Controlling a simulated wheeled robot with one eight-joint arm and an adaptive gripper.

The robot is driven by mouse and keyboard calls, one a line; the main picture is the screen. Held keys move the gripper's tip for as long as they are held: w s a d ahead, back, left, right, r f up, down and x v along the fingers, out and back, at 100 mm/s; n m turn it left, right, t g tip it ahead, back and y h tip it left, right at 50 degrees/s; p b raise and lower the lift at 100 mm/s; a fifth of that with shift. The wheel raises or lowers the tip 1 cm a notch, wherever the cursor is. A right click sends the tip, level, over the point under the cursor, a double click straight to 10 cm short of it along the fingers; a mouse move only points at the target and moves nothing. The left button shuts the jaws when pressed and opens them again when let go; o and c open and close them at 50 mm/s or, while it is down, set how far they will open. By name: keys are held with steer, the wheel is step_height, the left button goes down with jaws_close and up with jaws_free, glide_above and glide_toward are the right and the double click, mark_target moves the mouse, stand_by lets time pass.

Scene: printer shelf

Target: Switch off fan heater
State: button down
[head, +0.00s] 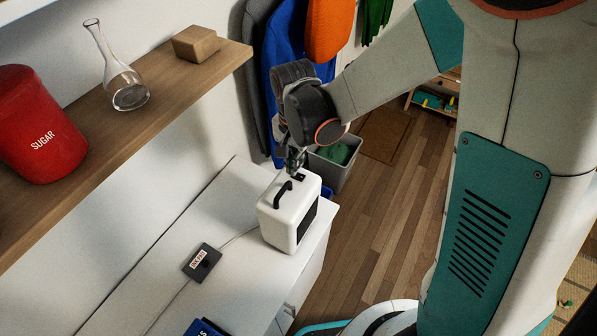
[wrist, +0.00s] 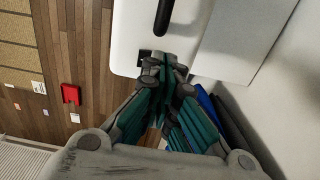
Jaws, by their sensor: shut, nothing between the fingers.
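The fan heater (head: 282,222) is a white box with a black handle (head: 283,194) on top and a dark front, standing on the white cabinet top. A small black switch (head: 300,177) sits on its top near the back edge. My gripper (head: 293,167) is shut and empty, pointing down just over that edge, close beside the switch. In the wrist view, the shut fingertips (wrist: 166,62) lie over the edge of the white heater top (wrist: 125,40), at the dark switch (wrist: 146,56), which they partly hide. I cannot tell whether they touch it or its position.
A black labelled box (head: 201,262) lies on the cabinet top (head: 235,285) with a cable. A grey bin (head: 335,165) stands behind the cabinet.

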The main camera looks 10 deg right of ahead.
steer(key=shift+r+p, duration=1.35)
steer(key=shift+r, duration=1)
steer(key=shift+d, duration=0.25)
steer(key=d+r+n+t+b, duration=0.1)
steer(key=d+r+b, duration=0.25)
steer(key=d, duration=0.25)
steer(key=s+d+f+n+t+b, duration=0.2)
steer(key=s+d+n+t+b, duration=0.1)
steer(key=s+b, duration=0.3)
steer(key=s+d+f+n+t+b, duration=0.1)
steer(key=s+d+n+t+b, duration=0.2)
steer(key=s+b, duration=0.4)
steer(key=shift+d+f+n, duration=0.3)
steer(key=shift+d+f, duration=0.05)
steer(key=shift+d, duration=0.55)
